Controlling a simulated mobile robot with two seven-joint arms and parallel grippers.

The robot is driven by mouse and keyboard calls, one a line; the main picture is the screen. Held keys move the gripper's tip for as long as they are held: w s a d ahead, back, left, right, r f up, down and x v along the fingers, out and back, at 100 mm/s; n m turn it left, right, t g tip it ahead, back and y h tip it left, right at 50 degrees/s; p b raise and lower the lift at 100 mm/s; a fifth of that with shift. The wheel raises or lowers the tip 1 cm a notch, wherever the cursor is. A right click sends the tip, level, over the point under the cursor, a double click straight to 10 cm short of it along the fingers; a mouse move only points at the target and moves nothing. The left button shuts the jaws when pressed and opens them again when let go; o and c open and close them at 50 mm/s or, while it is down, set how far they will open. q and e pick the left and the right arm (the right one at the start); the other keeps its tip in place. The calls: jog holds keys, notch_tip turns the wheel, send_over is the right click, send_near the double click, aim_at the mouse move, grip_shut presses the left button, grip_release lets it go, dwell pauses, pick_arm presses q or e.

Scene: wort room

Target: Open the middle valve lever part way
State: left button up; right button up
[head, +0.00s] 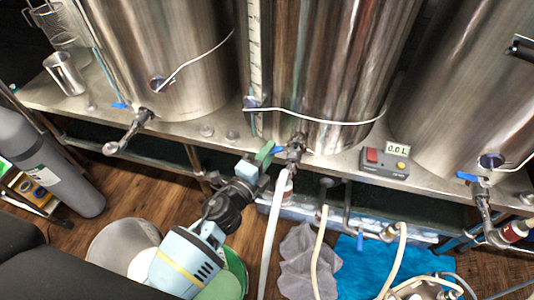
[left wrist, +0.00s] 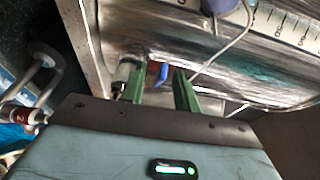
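The middle valve (head: 296,150) sits at the base of the middle steel tank. Its blue lever (head: 277,150) sticks out to the left, and a pale hose (head: 271,235) hangs below it. My left gripper (head: 266,153) is at the lever, and its green fingers partly cover it. In the left wrist view, the two green fingers (left wrist: 160,88) stand apart, open. The blue lever (left wrist: 163,73) shows in the gap between their tips. I cannot tell whether either finger touches it. My right gripper is not in view.
The left valve (head: 134,125) and right valve (head: 482,195) stand on neighbouring tanks. A control box (head: 384,163) reading 0.0 L sits on the ledge, right of the middle valve. A grey cylinder (head: 55,150), a grey cloth (head: 298,262) and a blue cloth (head: 345,272) are below.

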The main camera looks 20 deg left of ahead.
pick_arm(q)
jog(key=v, duration=0.7)
jog(key=shift+s, duration=0.4)
jog(key=shift+a, duration=0.15)
